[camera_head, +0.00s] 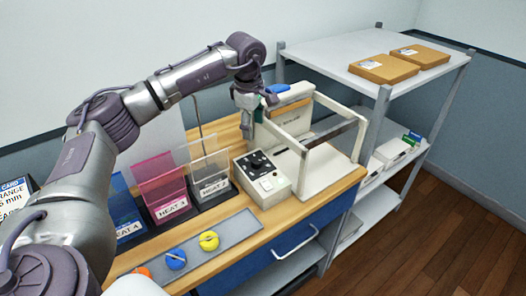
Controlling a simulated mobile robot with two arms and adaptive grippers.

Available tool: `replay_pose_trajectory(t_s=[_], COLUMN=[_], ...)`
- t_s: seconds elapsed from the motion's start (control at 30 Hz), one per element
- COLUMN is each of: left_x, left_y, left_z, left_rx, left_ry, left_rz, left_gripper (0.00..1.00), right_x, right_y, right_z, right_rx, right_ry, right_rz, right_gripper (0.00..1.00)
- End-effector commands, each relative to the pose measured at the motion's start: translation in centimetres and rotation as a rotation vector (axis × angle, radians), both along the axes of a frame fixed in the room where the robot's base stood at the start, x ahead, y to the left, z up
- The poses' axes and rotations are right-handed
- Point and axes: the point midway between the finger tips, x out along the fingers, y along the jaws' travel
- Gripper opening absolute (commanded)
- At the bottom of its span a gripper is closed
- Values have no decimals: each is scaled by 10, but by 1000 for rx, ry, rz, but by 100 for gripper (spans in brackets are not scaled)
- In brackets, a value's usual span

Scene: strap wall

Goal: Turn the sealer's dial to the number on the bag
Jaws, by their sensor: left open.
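The sealer (328,152) is a cream frame machine on the wooden bench. Its control box (266,187) has black dial parts (259,162) on top; the setting is too small to read. A blue bag (124,208), a pink bag (161,188) and a clear bag (210,168) stand in dark holders left of it, labelled HEAT 4, HEAT 3 and HEAT 2. My left gripper (247,132) is open, pointing down, behind and above the control box, apart from the dial as far as I can tell. My right gripper is out of view.
A grey strip (232,232) with yellow and blue round pieces lies along the bench front. A grey shelf (345,50) with two brown boxes stands right. Floor on the right is clear.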

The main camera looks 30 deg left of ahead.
Motion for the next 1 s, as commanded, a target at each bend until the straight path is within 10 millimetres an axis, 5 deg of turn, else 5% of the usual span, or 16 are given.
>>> replay_pose_trajectory(t_s=[0.3, 0.63, 1.0], left_x=[6, 15, 17], left_y=[1, 1, 1], left_z=[-55, -116, -133], left_rx=[0, -2, -1], left_ry=[9, 6, 4], left_rz=[-1, 0, -3], left_gripper=[63, 63, 63], right_x=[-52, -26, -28], right_y=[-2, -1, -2], right_z=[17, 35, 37], right_rx=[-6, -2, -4], right_ry=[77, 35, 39], right_rz=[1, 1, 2], right_gripper=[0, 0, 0])
